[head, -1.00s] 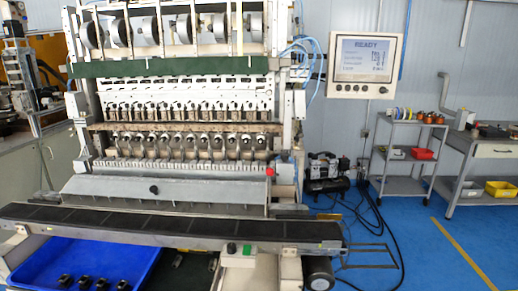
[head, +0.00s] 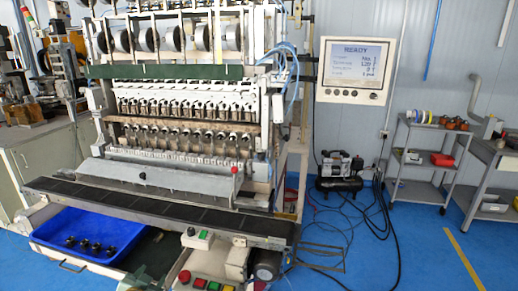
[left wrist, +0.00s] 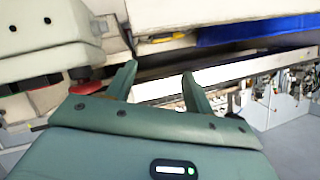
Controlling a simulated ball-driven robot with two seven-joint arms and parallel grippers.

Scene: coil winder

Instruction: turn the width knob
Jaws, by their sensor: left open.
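I cannot tell which part is the width knob. In the head view a display panel (head: 352,70) reads READY and has small round controls along its lower edge. A dark round knob (head: 143,177) sits on the machine's grey front cover, and a red knob (head: 235,169) is at that cover's right end. A pale box with red and green buttons (head: 200,282) shows at the bottom edge. In the left wrist view my left gripper (left wrist: 160,69) is open, with nothing visible between its fingers. A red part (left wrist: 85,87) is left of its fingers. My right gripper is not in view.
The coil winder's dark belt (head: 150,208) runs across its front, above a blue tray (head: 45,236) with several dark parts. A compressor (head: 340,172) and loose cables are on the floor to its right. A grey cart (head: 425,172) stands farther right. Blue floor between them is partly clear.

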